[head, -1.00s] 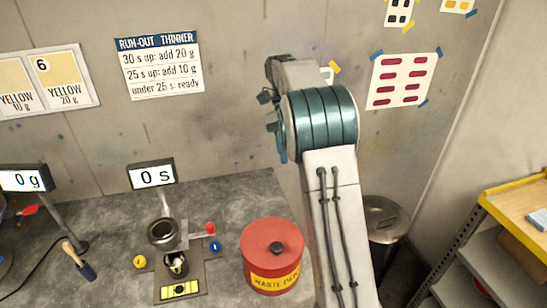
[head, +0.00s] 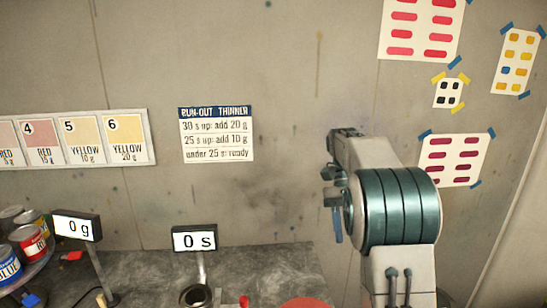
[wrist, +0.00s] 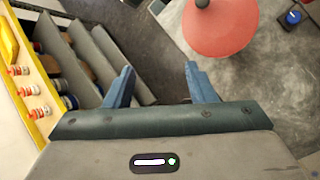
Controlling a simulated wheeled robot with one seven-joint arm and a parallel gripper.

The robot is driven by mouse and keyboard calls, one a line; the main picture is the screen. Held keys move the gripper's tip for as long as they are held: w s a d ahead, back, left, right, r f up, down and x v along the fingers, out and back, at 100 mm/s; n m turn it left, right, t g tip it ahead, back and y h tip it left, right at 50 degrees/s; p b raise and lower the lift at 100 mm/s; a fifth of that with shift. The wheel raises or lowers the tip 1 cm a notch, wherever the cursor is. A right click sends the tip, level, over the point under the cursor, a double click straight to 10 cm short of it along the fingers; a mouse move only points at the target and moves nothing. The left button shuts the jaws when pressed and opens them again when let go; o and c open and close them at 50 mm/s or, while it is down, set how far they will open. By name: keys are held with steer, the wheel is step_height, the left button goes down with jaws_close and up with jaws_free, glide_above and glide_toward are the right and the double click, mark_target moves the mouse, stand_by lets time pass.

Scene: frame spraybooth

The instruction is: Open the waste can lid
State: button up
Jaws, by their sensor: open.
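The waste can is red with a dark knob on its lid. In the head view only a red sliver of the waste can (head: 305,303) shows at the bottom edge. In the wrist view the red lid (wrist: 222,30) is at the top, with the knob cut by the frame edge. The lid looks closed. My gripper (wrist: 160,76) is open, with two blue fingers spread apart and nothing between them. The lid lies beyond the fingertips, up and to the right, apart from them. In the head view my arm stands right of the can.
The grey bench (head: 262,272) carries a timer display (head: 195,238), a metal cup (head: 195,297) and a scale display (head: 77,225). Paint cans (head: 27,240) stand at the left. The wall is behind.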

steer(key=s+a+f+n+t+b, duration=0.2)
steer(key=s+a+f+n+t, duration=0.1)
steer(key=s, duration=0.7)
steer(key=s+a+f+n+t+b, duration=0.3)
steer(key=s+f+n+t, duration=0.2)
steer(key=s, duration=0.5)
steer(key=f+t, duration=0.1)
steer(key=t, duration=0.1)
steer(key=shift+s+f+t, duration=0.3)
steer(key=shift+s, duration=0.1)
steer(key=shift+s+a+f, duration=0.1)
steer(key=shift+a+f, duration=0.05)
jaws_close()
